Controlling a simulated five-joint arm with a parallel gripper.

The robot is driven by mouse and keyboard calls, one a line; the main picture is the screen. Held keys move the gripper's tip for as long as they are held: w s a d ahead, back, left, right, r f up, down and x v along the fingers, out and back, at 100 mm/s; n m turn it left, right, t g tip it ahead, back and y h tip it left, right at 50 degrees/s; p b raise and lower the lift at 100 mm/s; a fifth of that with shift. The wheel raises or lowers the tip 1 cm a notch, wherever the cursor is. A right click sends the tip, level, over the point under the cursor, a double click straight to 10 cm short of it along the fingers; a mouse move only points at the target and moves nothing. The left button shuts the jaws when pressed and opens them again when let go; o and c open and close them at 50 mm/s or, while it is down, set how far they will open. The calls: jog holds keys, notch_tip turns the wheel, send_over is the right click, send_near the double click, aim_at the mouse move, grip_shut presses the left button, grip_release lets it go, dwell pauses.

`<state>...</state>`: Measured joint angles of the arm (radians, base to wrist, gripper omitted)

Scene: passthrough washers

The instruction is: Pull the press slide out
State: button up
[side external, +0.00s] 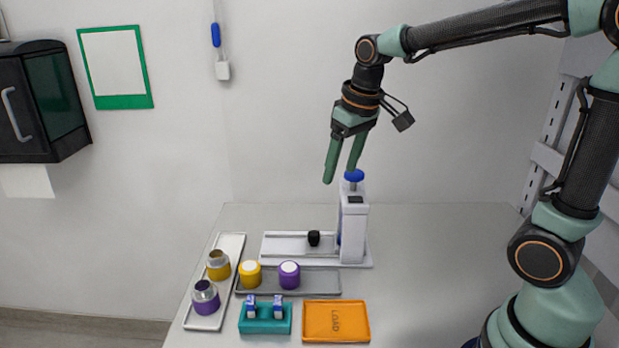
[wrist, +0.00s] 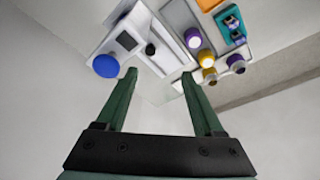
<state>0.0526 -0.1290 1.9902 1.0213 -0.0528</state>
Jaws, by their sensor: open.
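The press (side external: 353,225) is a white upright block with a blue knob (side external: 354,175) on top, standing at the back of the table. Its slide (side external: 285,244) is a pale flat plate on the base, with a small black knob (side external: 314,238) standing on it. My gripper (side external: 339,175) is open and empty, pointing down, above and slightly left of the press, apart from it. In the wrist view the blue press knob (wrist: 106,66) lies left of the left fingertip, and the black slide knob (wrist: 150,49) shows beyond and between the fingers.
In front are a grey tray (side external: 325,281) with yellow and purple-sided white-topped parts, a white tray (side external: 229,256) with two metal-necked parts, a teal holder (side external: 265,325) and an orange LOAD tray (side external: 336,335). The table's right side is clear.

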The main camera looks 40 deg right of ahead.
jog(key=w+d+f+g, duration=0.2)
jog(key=w+f, duration=0.2)
jog(key=w, duration=0.2)
jog(key=g, duration=0.1)
send_over(314, 233)
notch_tip(314, 233, down, 6)
notch_tip(314, 233, down, 12)
grip_shut()
jog(key=shift+d, duration=0.1)
jog(key=shift+d, duration=0.1)
dwell(1.2)
